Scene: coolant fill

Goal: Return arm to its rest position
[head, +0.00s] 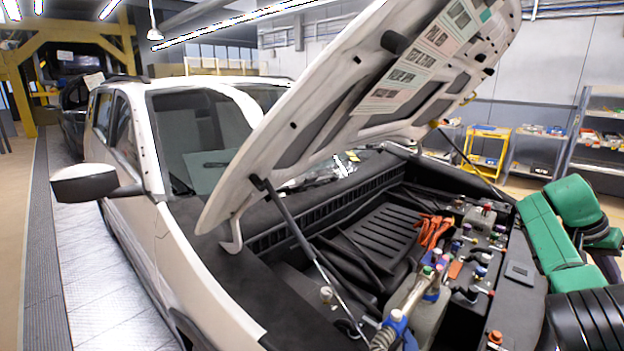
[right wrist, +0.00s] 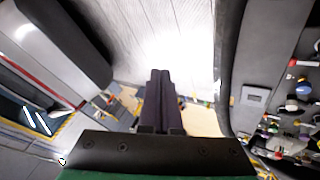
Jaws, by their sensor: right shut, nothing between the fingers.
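My right gripper (right wrist: 160,76) shows in the right wrist view with its two dark fingers together and nothing between them. It is beside the car, apart from the engine bay, whose fittings (right wrist: 298,92) show at the right of that view. In the head view my green and black right arm is folded at the right edge, beside the front of the bay; its fingertips cannot be made out clearly there. My left gripper is in neither view.
The white car (head: 195,262) stands with its hood (head: 350,90) raised on struts. The open engine bay (head: 375,235) holds capped fittings, hoses and orange cables (head: 432,230). A yellow cart (head: 486,146) and grey shelves (head: 590,130) stand behind at the right.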

